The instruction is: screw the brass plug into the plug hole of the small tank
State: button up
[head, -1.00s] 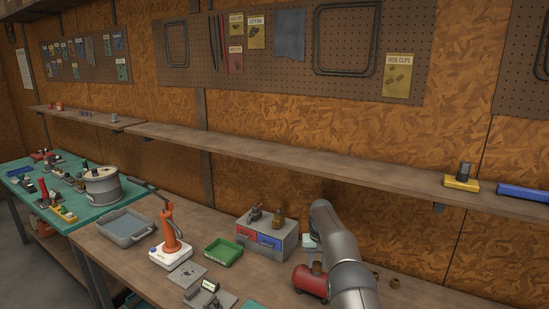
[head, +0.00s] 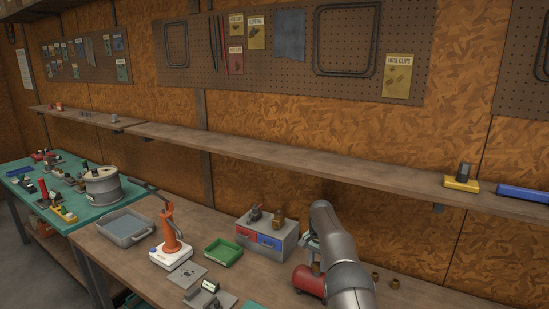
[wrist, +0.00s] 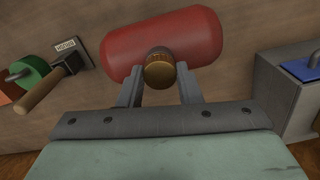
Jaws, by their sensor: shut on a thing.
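The small tank is a red cylinder lying on the bench, seen in the head view (head: 308,281) and across the top of the wrist view (wrist: 190,35). The brass plug (wrist: 159,73) is between the fingers of my gripper (wrist: 160,88), which is shut on it. The plug is in line with the dark neck (wrist: 158,51) on the tank's side. It covers the plug hole, so I cannot tell how deep it sits. In the head view my arm hides most of the gripper and the tank's right side.
A green tray (head: 223,251) and an orange-handled device (head: 171,240) are to the left. Loose brass fittings (head: 395,284) lie right of my arm. A shelf (head: 300,165) runs above.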

jog(key=shift+m, duration=1.1)
jog(key=m, duration=0.4)
jog(key=shift+m, duration=0.6)
jog(key=m, duration=0.5)
jog(key=o, duration=0.6)
jog(key=shift+r, duration=1.45)
